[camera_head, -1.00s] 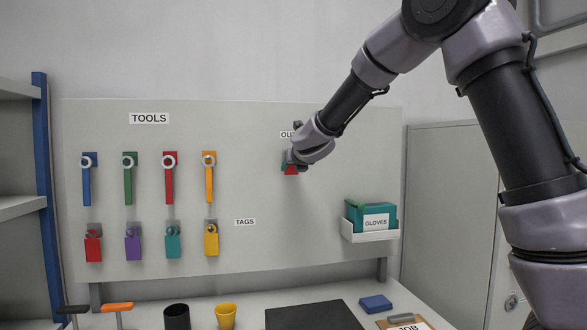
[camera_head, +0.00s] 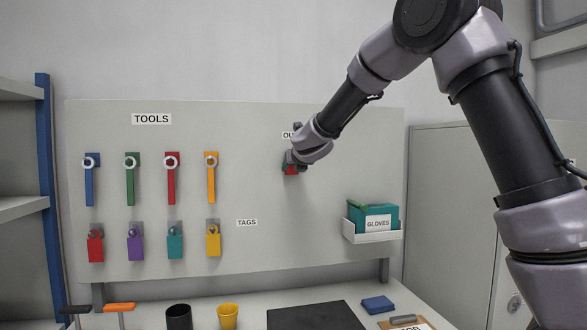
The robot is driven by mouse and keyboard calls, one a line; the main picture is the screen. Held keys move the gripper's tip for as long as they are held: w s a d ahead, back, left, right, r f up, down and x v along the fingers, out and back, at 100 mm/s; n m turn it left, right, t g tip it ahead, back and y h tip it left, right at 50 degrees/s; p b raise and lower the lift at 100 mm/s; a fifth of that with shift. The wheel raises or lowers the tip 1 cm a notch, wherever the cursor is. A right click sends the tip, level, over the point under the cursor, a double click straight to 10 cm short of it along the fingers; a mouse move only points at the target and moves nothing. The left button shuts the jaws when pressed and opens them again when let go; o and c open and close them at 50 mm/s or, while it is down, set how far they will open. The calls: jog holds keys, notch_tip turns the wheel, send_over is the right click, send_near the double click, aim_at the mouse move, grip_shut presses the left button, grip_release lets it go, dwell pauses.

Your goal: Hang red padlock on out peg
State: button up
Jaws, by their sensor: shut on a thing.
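My gripper (camera_head: 288,160) is at the pegboard, just below the partly covered "OU…" label (camera_head: 288,135). It is shut on the red padlock (camera_head: 291,170). Only a small red part of the padlock shows below the fingers. The gripper and wrist hide the out peg, so I cannot tell whether the padlock's shackle is around the peg or in front of it.
A gloves box (camera_head: 372,218) sits in a tray at right. Cups (camera_head: 228,316) and a dark mat (camera_head: 315,316) are on the bench. The board around my gripper is clear.

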jog(key=shift+f, duration=0.25)
dwell(0.6)
dwell(0.3)
jog(key=o, duration=1.3)
jog(key=shift+o, duration=0.4)
jog(key=shift+o, duration=0.6)
jog(key=shift+s, duration=0.1)
jog(key=s+d, duration=0.2)
jog(key=s, duration=0.7)
jog(key=shift+s+d, duration=0.2)
jog(key=shift+d, duration=0.2)
